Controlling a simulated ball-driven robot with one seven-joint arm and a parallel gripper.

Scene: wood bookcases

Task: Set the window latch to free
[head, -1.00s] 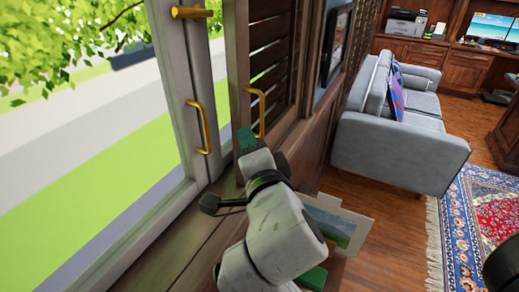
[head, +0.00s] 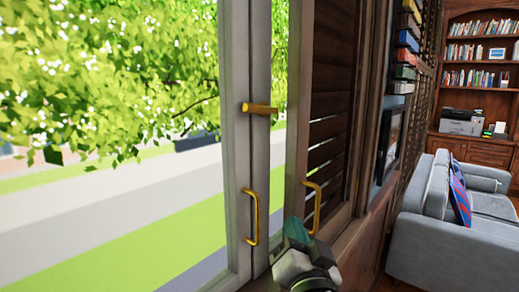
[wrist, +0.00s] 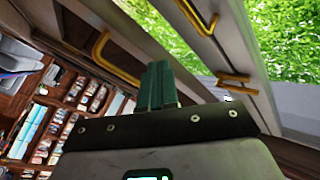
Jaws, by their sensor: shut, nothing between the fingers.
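The window latch (head: 260,107) is a brass bar on the grey window frame, lying about level in the head view. In the wrist view the latch (wrist: 235,81) is right of my fingers, with a clear gap. My gripper (head: 296,230) is low in the head view, below the latch and just under the right brass handle (head: 316,208). Its green fingers (wrist: 158,85) are shut and empty in the wrist view. I cannot tell whether they touch anything.
A second brass handle (head: 251,220) is on the frame below the latch. A slatted wooden shutter (head: 328,120) stands right of the window. A grey sofa (head: 425,235) and a bookcase (head: 480,75) are further right. Space in front of the latch looks clear.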

